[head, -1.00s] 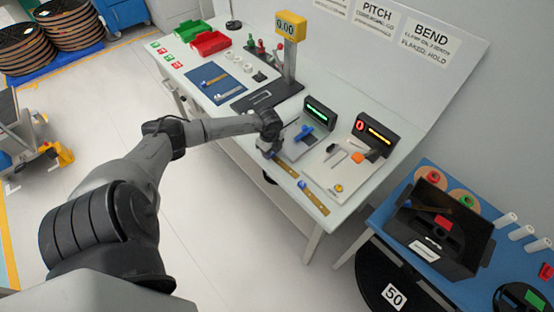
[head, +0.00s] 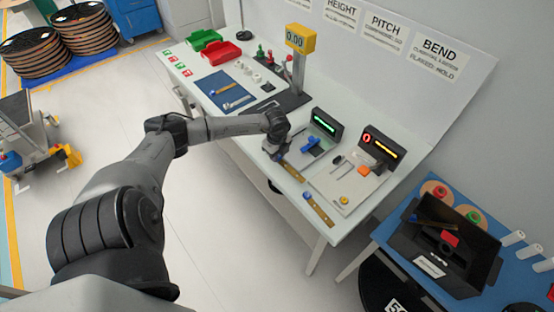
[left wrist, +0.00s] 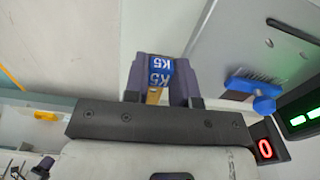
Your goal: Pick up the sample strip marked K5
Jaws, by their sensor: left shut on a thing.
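The sample strip K5 (left wrist: 160,72) has a blue end marked K5, held between the dark fingers of my left gripper (left wrist: 160,82) in the left wrist view. In the head view my left gripper (head: 275,156) is over the front edge of the white table, and the strip's tan length (head: 293,170) sticks out to the lower right. The fingers are shut on the blue end. A second tan strip with a blue end (head: 319,211) lies apart from it along the table edge; its marking is too small to read. My right gripper is not in view.
A station with a green display (head: 325,122) and a blue clamp (head: 311,143) stands behind the gripper. A station with a red and orange display (head: 379,147) is to its right. A blue mat (head: 222,92) with strips lies farther left. A black bin (head: 455,265) stands on the blue table.

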